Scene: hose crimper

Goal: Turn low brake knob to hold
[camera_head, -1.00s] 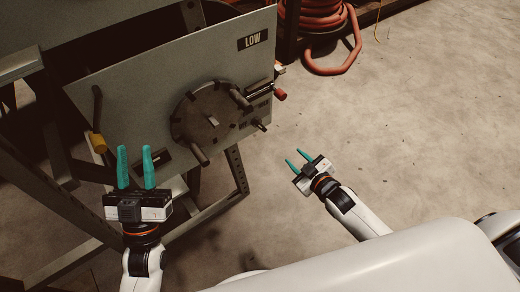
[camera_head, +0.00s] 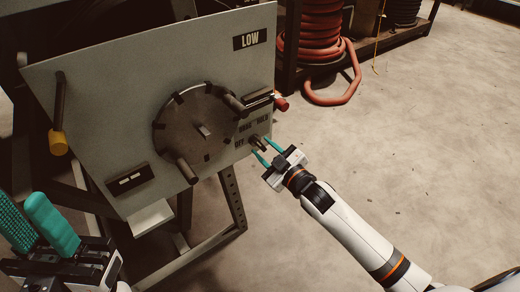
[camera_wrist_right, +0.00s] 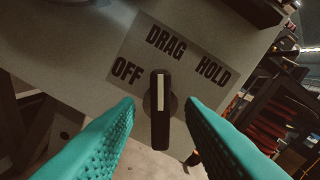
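The low brake knob (camera_wrist_right: 160,105) is a dark knob with a pale pointer line, on the panel below a label plate (camera_wrist_right: 165,55) reading OFF, DRAG and HOLD. Its line points up toward DRAG in the right wrist view. In the head view the knob (camera_head: 257,143) sits at the lower right of the LOW panel (camera_head: 100,95). My right gripper (camera_wrist_right: 158,118) is open, its teal fingers on either side of the knob with gaps showing; it also shows in the head view (camera_head: 269,150). My left gripper (camera_head: 38,222) is open and empty at the lower left.
A round disc with handles (camera_head: 203,130) and a red-tipped lever (camera_head: 280,104) are close to the knob. A yellow-ended lever (camera_head: 58,140) hangs at the panel's left. Red hose (camera_head: 330,60) lies behind. Floor at right is clear.

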